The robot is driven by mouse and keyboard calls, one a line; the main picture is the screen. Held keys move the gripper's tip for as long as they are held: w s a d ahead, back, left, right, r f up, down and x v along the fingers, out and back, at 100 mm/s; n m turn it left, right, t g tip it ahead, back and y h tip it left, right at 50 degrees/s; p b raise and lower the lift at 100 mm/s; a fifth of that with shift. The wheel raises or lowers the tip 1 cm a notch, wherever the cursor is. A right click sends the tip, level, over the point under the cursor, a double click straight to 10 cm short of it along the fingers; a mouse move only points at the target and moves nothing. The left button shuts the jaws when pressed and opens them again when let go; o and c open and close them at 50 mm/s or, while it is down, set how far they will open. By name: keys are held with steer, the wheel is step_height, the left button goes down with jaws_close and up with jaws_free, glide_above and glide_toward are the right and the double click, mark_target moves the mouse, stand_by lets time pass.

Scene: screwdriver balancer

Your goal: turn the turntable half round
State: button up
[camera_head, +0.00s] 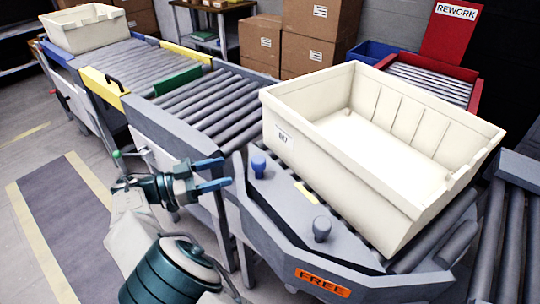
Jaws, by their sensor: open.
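The turntable (285,215) is a grey roller deck with cut corners in the right half of the view. A blue knob (258,167) stands on its near left side, and a grey knob (321,228) stands nearer its front. An orange label reading FREE (323,283) is on the front edge. A large empty cream bin (345,186) rests on the turntable and hides much of it. My gripper (227,171) is open and empty, its two blue fingers pointing right toward the blue knob. It appears a little left of the knob, apart from it.
A roller conveyor (210,107) runs to the back left, with a yellow gate (103,87), a green bar (178,80) and another cream bin (85,28). A red REWORK lane (433,80) lies behind. More rollers (515,240) adjoin at right. Open floor is at left.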

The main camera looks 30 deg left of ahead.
glide_above(266, 175)
steer(key=shift+w+p, duration=0.1)
steer(key=shift+p, duration=0.25)
